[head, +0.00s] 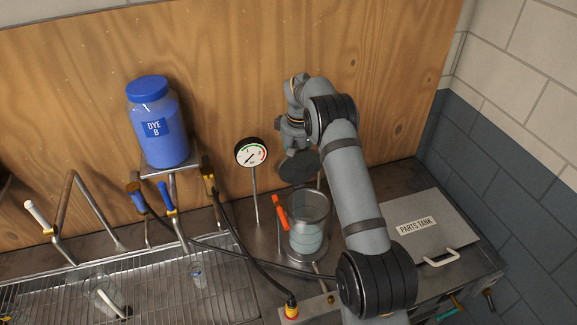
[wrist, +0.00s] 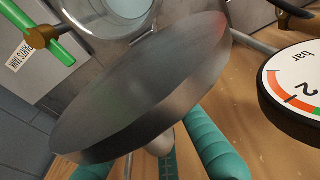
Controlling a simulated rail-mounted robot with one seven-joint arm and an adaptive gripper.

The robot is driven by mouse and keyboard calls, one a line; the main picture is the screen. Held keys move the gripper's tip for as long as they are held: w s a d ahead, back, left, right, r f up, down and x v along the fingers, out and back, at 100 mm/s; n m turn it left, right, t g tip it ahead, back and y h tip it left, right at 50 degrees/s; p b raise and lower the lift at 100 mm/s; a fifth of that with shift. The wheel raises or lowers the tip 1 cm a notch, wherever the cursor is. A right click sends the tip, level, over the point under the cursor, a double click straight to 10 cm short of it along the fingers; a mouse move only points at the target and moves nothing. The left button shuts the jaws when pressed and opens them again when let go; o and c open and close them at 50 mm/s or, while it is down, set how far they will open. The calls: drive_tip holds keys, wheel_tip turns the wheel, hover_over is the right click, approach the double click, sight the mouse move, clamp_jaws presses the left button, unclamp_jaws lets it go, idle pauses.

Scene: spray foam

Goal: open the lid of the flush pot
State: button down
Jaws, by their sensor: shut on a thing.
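The flush pot (head: 308,225) is a clear glass cylinder with pale liquid low inside, standing on a metal plate. Its lid (head: 298,168), a dark grey disc, is raised above and behind the pot's rim, leaving the mouth uncovered. In the wrist view the lid (wrist: 140,90) fills the middle, tilted, with part of the glass pot (wrist: 125,12) beyond it. My gripper (head: 292,146) is behind the lid on its knob side. The teal fingers show in the wrist view, shut on the lid's knob (wrist: 162,143). The exact contact is partly hidden.
A pressure gauge (head: 251,153) on a stem stands close left of the lid. An orange-red lever (head: 280,212) is beside the pot. The parts tank (head: 410,226) is to the right, and the dye bottle (head: 158,125) is on a shelf to the left. A wooden panel (head: 225,60) stands close behind.

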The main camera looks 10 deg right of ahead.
drive_tip(key=shift+w+a, duration=0.1)
drive_tip(key=shift+a, duration=0.15)
drive_tip(key=c, duration=1.8)
unclamp_jaws()
drive_tip(key=shift+r, duration=0.2)
drive_tip(key=r, duration=0.7)
drive_tip(key=s+r, duration=0.1)
drive_tip(key=r, duration=0.3)
drive_tip(key=shift+r, duration=0.25)
drive_tip(key=shift+f, duration=0.1)
